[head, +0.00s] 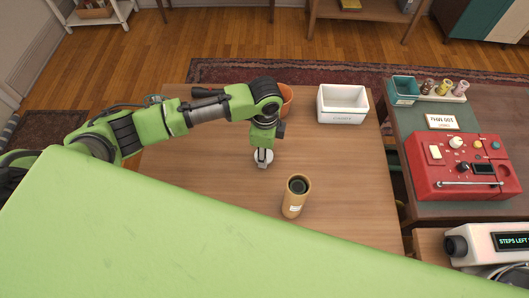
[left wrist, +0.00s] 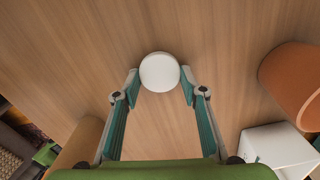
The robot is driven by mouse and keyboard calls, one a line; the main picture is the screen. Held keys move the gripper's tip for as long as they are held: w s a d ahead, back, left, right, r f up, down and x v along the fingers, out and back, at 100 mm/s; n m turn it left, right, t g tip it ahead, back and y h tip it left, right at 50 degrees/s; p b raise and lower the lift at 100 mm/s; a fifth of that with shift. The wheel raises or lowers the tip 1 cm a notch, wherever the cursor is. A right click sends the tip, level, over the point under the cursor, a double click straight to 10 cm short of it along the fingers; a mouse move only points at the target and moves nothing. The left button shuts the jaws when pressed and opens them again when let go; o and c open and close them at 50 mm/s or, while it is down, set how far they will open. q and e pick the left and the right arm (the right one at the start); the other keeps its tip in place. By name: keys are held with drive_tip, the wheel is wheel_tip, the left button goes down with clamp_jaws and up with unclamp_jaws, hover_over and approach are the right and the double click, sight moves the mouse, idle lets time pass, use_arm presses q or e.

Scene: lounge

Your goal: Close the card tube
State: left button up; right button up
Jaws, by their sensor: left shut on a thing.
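The card tube (head: 293,203) stands upright on the wooden table, its dark open top facing up. It also shows in the left wrist view (left wrist: 78,147) at the lower left, partly cut off. My left gripper (head: 263,154) points down, behind and to the left of the tube. It is shut on a round white lid (left wrist: 160,72), held between its two fingertips (left wrist: 160,86). The lid also shows in the head view (head: 257,160), partly hidden by the fingers. Whether the lid touches the table is hard to tell. My right gripper is out of view.
A terracotta pot (head: 287,101) stands behind my left wrist, and a white box (head: 343,104) is at the table's back right. A side table at the right holds a red machine (head: 462,166) and a teal bin (head: 403,89). The table right of the tube is clear.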

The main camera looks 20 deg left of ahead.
use_arm(q)
wheel_tip(320, 180, up, 10)
idle(0.4)
drive_tip(key=s+a+r+n, duration=0.3)
drive_tip(key=s+r+n, duration=0.1)
drive_tip(key=r+n, duration=0.3)
drive_tip(key=s+a+r+n, duration=0.3)
drive_tip(key=r+n, duration=0.3)
drive_tip(key=n, duration=0.4)
drive_tip(key=shift+s+r, duration=0.35)
drive_tip(key=shift+s, duration=0.3)
